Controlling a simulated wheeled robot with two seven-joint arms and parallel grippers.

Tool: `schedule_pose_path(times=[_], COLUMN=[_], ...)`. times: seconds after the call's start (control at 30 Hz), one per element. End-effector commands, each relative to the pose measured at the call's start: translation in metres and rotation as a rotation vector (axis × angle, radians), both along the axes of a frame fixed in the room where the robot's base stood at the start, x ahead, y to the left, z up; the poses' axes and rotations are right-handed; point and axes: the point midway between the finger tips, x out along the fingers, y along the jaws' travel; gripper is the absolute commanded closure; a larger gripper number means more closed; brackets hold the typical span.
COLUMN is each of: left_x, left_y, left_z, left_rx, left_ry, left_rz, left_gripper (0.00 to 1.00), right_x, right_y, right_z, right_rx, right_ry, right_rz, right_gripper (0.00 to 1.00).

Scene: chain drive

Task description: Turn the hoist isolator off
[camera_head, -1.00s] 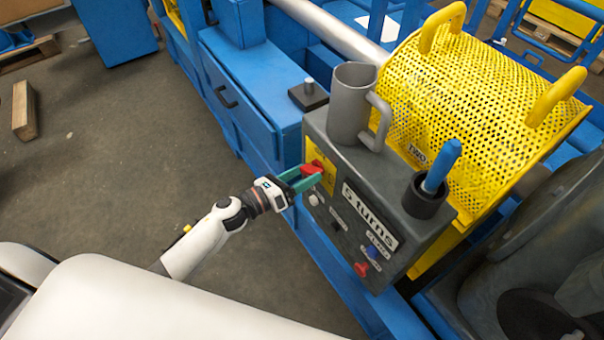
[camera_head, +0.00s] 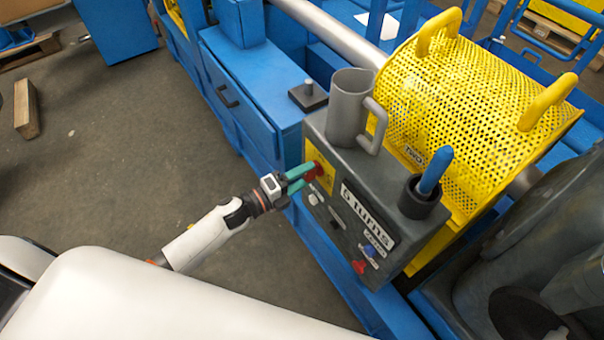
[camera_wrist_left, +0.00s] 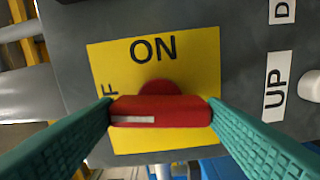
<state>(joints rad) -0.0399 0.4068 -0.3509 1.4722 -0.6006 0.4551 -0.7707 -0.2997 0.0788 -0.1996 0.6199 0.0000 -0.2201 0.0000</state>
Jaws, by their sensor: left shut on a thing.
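The isolator's red handle (camera_wrist_left: 160,112) sits on a yellow plate (camera_wrist_left: 205,60) marked ON at the top, with an F of a partly hidden word at the left. The handle lies crosswise in the left wrist view, its white stripe on the left half, toward that F. My left gripper (camera_head: 304,178), with green fingers, is shut on the handle, one finger at each end. In the head view the fingers cover much of the handle (camera_head: 314,172) on the grey control box (camera_head: 345,165). My right gripper is not in view.
A grey mug (camera_head: 349,105) and a blue-handled tool in a black cup (camera_head: 424,200) stand on top. A yellow mesh guard (camera_head: 470,110) is behind.

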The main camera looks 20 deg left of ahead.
Motion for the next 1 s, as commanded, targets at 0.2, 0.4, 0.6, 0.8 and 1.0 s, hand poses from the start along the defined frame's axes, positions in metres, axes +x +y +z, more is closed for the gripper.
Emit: schedule_pose_path(times=[0.2,0.4,0.6,0.8,1.0], left_x=[0.0014,0.0016,0.0016,0.0016,0.0013], left_y=[0.0013,0.0015,0.0016,0.0016,0.0012], left_z=[0.0017,0.0013,0.0011,0.0011,0.0009], left_rx=[-0.074,-0.108,-0.116,-0.117,-0.116], left_ry=[0.058,0.083,0.089,0.089,0.089], left_rz=[0.003,0.003,0.004,0.004,0.003], left_gripper=[0.57,0.57,0.57,0.57,0.13], right_x=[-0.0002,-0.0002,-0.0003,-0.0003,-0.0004], right_y=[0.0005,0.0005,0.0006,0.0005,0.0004], right_z=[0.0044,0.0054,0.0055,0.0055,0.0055], right_rx=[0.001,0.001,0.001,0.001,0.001], right_ry=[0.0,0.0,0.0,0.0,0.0], right_rz=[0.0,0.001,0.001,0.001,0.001], right_gripper=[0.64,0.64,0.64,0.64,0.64])
